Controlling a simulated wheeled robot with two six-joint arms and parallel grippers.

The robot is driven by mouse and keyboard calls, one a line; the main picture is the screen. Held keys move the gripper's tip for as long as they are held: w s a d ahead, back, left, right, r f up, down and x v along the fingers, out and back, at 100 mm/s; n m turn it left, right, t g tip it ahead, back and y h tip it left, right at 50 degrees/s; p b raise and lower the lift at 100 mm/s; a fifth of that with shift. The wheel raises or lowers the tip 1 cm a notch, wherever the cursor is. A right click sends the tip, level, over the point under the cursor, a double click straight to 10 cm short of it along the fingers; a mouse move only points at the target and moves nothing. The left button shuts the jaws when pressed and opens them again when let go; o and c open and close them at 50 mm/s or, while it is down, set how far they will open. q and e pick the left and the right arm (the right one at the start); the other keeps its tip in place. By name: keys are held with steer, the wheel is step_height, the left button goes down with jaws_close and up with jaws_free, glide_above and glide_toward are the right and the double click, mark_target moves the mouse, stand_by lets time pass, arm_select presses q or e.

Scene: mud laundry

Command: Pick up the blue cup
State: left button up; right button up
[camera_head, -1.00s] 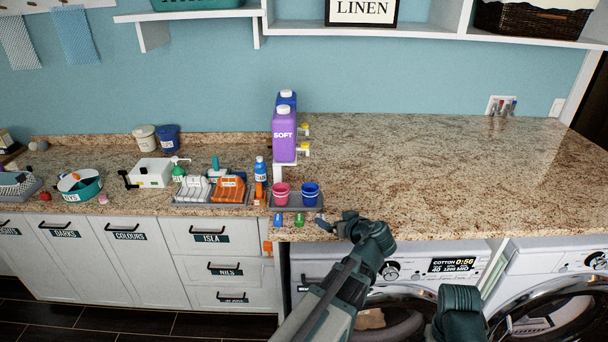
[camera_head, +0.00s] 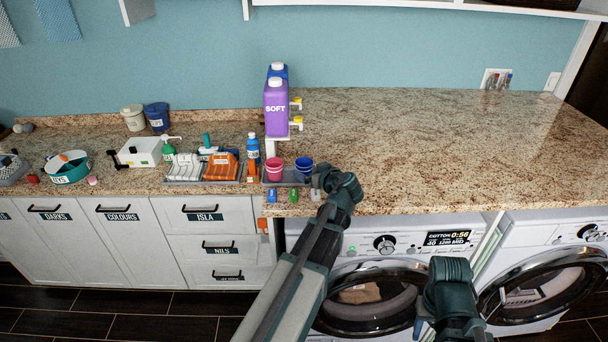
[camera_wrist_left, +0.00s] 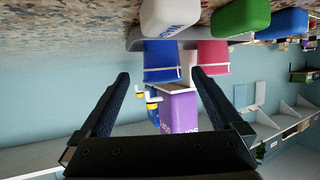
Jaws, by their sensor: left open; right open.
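The blue cup (camera_head: 304,164) stands upright on a small grey tray (camera_head: 284,182) near the counter's front edge, with a pink cup (camera_head: 274,169) just to its left. My left gripper (camera_head: 318,181) is open and empty, close to the cup's front right side. In the left wrist view, which is upside down, the blue cup (camera_wrist_left: 161,60) appears between and beyond the open fingers (camera_wrist_left: 160,78), with the pink cup (camera_wrist_left: 213,55) to its right. My right gripper (camera_head: 424,326) is low in front of the washers; its fingers are mostly hidden.
Purple (camera_head: 276,108) and blue jugs with yellow taps stand behind the cups. The counter (camera_head: 440,140) to the right is clear.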

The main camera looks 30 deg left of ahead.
mark_target(307, 168)
arm_select(q)
steer(key=b+x, duration=0.1)
steer(key=x, duration=0.4)
steer(key=shift+a+r+b, duration=0.2)
steer(key=shift+a+b, duration=0.05)
steer(key=shift+b, duration=0.1)
steer(key=shift+c, duration=0.2)
steer(key=c, duration=1.3)
steer(key=shift+r, duration=0.1)
